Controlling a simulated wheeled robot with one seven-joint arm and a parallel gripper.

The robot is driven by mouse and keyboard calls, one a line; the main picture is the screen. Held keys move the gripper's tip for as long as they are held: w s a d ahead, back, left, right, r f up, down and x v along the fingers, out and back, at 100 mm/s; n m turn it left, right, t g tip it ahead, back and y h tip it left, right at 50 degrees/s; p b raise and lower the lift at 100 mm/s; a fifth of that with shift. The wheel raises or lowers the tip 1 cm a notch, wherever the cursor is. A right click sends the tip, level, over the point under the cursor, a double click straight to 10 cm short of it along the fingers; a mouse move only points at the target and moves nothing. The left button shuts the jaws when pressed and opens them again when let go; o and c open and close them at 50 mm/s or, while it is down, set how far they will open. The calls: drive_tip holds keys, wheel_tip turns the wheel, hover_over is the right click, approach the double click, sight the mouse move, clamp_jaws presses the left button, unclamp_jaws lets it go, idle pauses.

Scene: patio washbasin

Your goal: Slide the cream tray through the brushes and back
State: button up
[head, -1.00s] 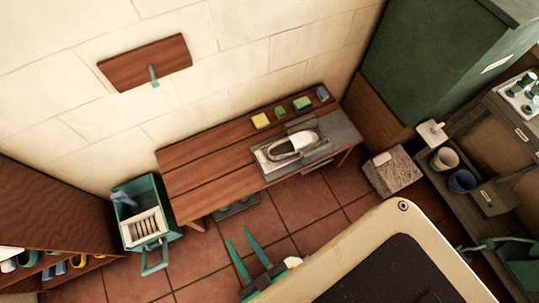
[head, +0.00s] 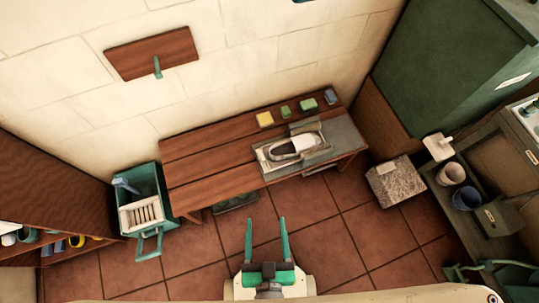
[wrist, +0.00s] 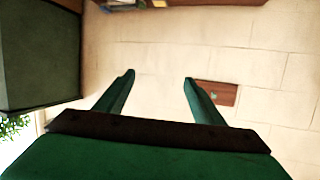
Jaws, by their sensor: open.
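My gripper (head: 266,222) is open and empty, in front of the bench and apart from the tray. In the wrist view, its two green fingers (wrist: 159,78) are spread, with only wall behind them; the tray is not in that view.
Yellow, green and blue blocks (head: 285,112) sit along the bench's back edge. A teal bin (head: 152,182) stands left of the bench (head: 205,172). A speckled block (head: 395,182) and a shelf with cups (head: 452,174) are on the right. The bench's left part is clear.

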drive_tip(key=w+a+f+m+g, duration=0.15)
drive_tip(key=w+f, duration=0.25)
drive_tip(key=f, duration=0.5)
drive_tip(key=w+f+m+g, duration=0.2)
drive_tip(key=w+f, duration=0.3)
drive_tip(key=f, duration=0.4)
drive_tip(key=m+g+h, duration=0.5)
drive_tip(key=m+g, duration=0.5)
approach(261, 156)
drive_tip(key=shift+y, duration=0.3)
drive_tip(key=x, duration=1)
drive_tip(key=shift+w+d+f, duration=0.1)
drive_tip(key=shift+w+d, duration=0.1)
drive_tip(key=shift+d, duration=0.25)
